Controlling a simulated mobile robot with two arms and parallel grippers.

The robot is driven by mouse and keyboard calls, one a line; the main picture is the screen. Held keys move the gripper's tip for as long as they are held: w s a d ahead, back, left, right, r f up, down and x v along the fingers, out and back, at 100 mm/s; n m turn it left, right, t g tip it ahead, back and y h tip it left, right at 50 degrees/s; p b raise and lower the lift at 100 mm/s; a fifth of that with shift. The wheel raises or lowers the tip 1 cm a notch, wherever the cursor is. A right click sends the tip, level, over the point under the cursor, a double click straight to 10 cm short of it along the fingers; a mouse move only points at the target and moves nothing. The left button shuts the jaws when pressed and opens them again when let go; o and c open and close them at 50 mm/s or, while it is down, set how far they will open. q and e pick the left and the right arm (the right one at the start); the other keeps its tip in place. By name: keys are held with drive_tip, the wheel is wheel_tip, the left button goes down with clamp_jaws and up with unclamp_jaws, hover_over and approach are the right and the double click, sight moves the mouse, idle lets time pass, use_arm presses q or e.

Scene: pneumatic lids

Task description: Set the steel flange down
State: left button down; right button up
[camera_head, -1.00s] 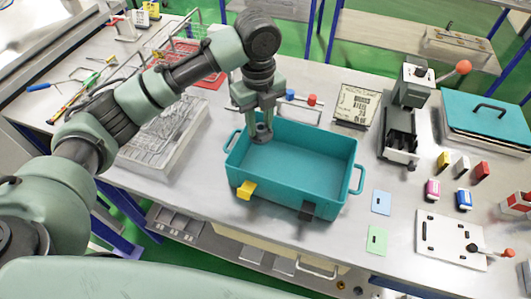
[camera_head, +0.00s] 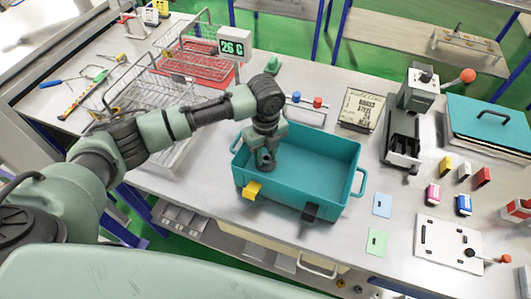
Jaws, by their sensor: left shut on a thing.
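My left gripper (camera_head: 265,159) points down inside the left end of the teal crate (camera_head: 320,186), below its rim. It is shut on the steel flange (camera_head: 266,161), a small dark grey piece mostly hidden between the fingers. I cannot tell whether the flange touches the crate floor. The rest of the crate floor that I see is bare. My right gripper is not in view.
The crate has a yellow latch (camera_head: 252,190) and a black latch (camera_head: 311,212) in front. Wire baskets (camera_head: 140,97) stand to the left. A grey lever press (camera_head: 407,120) and a white plate (camera_head: 448,243) are to the right.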

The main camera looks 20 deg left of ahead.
sight(266, 157)
use_arm(q)
drive_tip(key=shift+f, duration=0.1)
drive_tip(key=c, duration=1.1)
unclamp_jaws()
drive_tip(key=shift+r+b, duration=1.55)
drive_tip(key=shift+r, duration=4.65)
